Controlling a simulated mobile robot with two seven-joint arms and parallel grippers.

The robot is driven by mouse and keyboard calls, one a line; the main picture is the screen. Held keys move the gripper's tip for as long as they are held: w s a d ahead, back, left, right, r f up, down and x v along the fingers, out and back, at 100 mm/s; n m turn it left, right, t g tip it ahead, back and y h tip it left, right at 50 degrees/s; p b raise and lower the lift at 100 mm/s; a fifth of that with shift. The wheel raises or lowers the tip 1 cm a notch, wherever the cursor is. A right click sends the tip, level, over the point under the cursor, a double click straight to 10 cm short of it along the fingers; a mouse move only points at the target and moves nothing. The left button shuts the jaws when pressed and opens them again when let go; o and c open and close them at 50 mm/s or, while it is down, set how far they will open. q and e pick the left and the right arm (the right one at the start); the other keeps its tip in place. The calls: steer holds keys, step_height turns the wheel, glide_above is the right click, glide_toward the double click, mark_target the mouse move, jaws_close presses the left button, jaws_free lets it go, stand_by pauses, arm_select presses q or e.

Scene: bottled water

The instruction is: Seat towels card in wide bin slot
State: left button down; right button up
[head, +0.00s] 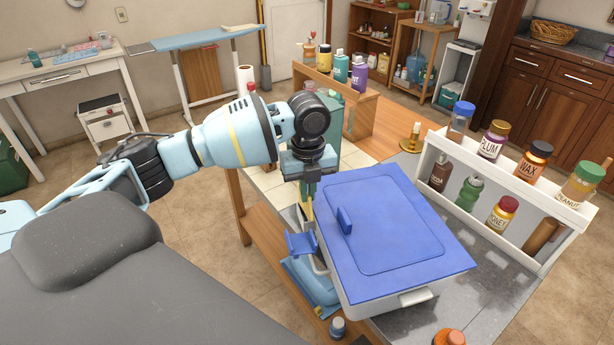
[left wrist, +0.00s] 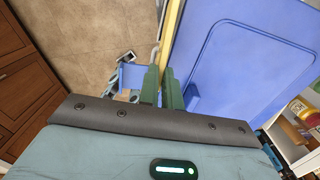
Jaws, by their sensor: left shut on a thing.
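A white bin (head: 400,300) with a flat blue lid (head: 400,225) stands on the counter; the lid also fills the right of the left wrist view (left wrist: 250,70). A small blue holder (head: 301,243) sticks out at the bin's near left side, and shows in the left wrist view (left wrist: 131,76). My left gripper (head: 311,200) points down at the lid's left edge, above the holder. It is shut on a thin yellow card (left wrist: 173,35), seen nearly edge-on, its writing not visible. The card appears apart from the holder, but the exact gap is unclear. My right gripper is not in view.
A white rack (head: 500,215) with several labelled bottles stands right of the bin. A light-blue thing (head: 313,284) lies below the holder. A brass candlestick-like object (head: 413,138) stands behind the bin, and a wooden shelf (head: 360,112) with bottles is further back.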

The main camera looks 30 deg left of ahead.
arm_select(q)
step_height(320, 180, down, 2)
steer(key=shift+f, duration=0.45)
steer(key=shift+f, duration=0.1)
steer(key=shift+f, duration=0.1)
steer(key=c, duration=1.6)
jaws_free()
steer(key=r, duration=0.8)
steer(key=shift+s+d, duration=0.15)
steer(key=shift+d, duration=0.05)
